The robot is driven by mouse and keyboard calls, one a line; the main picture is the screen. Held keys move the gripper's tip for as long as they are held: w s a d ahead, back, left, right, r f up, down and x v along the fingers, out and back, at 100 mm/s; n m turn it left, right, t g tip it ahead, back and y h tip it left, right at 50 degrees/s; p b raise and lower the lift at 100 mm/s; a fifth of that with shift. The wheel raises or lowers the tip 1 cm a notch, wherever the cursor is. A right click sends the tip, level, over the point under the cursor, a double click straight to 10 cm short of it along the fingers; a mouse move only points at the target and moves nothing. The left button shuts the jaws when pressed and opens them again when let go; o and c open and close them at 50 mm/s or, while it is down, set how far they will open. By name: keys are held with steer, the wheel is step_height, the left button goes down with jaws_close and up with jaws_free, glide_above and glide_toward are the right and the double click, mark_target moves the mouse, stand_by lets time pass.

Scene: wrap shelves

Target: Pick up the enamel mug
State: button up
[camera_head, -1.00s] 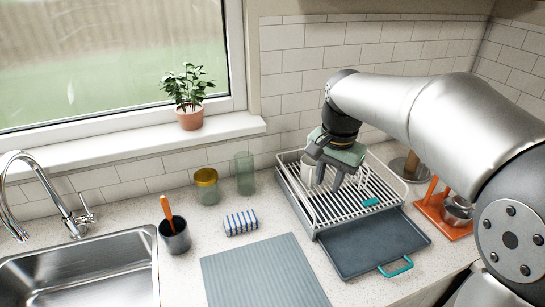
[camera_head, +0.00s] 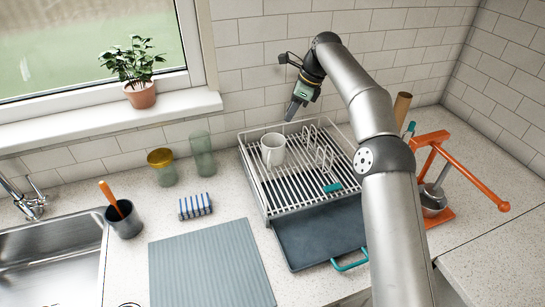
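The enamel mug (camera_head: 273,150), off-white, stands at the back left of the dish rack (camera_head: 262,197). A handle shows on its left front side. My gripper (camera_head: 291,112) is above and behind the mug, near the tiled wall, with a clear gap to it. A finger points down and the gripper appears empty. It is seen from the side, so the gap between its fingers cannot be made out.
A dark tray (camera_head: 318,240) with a teal handle sits before the rack. An orange press (camera_head: 440,185) stands right of my arm.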

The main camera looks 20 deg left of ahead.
mark_target(276, 138)
steer(key=x, duration=1.2)
steer(key=shift+f+p, duration=0.1)
steer(key=shift+p, duration=0.25)
jaws_close()
